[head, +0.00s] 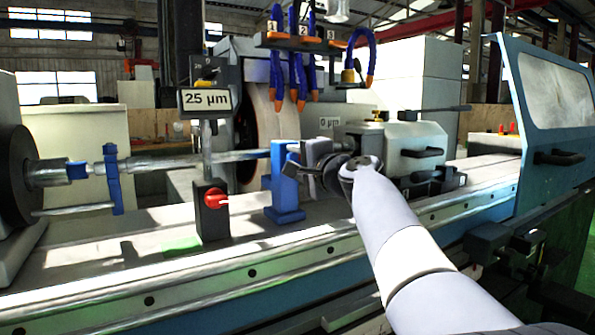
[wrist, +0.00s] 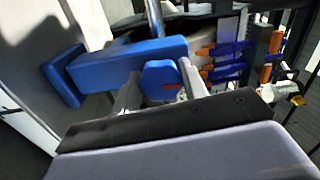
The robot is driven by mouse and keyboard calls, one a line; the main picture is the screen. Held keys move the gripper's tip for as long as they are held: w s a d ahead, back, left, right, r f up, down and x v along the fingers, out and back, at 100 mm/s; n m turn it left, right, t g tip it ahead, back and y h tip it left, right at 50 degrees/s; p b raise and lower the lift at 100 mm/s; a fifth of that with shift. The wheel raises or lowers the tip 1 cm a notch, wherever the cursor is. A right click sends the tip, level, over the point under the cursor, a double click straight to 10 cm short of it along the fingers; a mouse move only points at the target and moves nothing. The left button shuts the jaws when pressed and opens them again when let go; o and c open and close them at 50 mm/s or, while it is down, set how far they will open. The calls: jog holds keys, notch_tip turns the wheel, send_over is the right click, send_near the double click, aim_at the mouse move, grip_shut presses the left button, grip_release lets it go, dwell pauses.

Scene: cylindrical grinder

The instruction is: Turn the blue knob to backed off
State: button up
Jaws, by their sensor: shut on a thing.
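The blue knob (wrist: 162,82) shows in the wrist view between the two grey fingers of my gripper (wrist: 160,76), with a small red mark on its lower edge. The fingers are shut on it from both sides. It sits beside the upright of the blue steady rest (wrist: 125,60), which also shows in the head view (head: 286,198). In the head view my gripper (head: 301,172) is at the right side of this rest. I cannot make out the knob there, as my gripper covers that spot.
A sign reading 25 µm (head: 206,100) stands left of the rest, above a dark box with a red switch (head: 215,199). The grinding wheel (head: 262,110) and blue-orange coolant hoses (head: 302,70) are behind. The grey tailstock (head: 405,145) is to the right.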

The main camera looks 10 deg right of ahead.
jog(key=shift+f+n, duration=0.1)
jog(key=shift+n, duration=0.4)
jog(key=o, duration=1)
jog(key=b+v, duration=0.1)
jog(key=v, duration=0.9)
jog(key=shift+s+d, duration=0.1)
jog(key=shift+s, duration=0.3)
jog(key=shift+w, duration=0.15)
jog(key=x, duration=1)
jog(key=shift+w+p, duration=0.3)
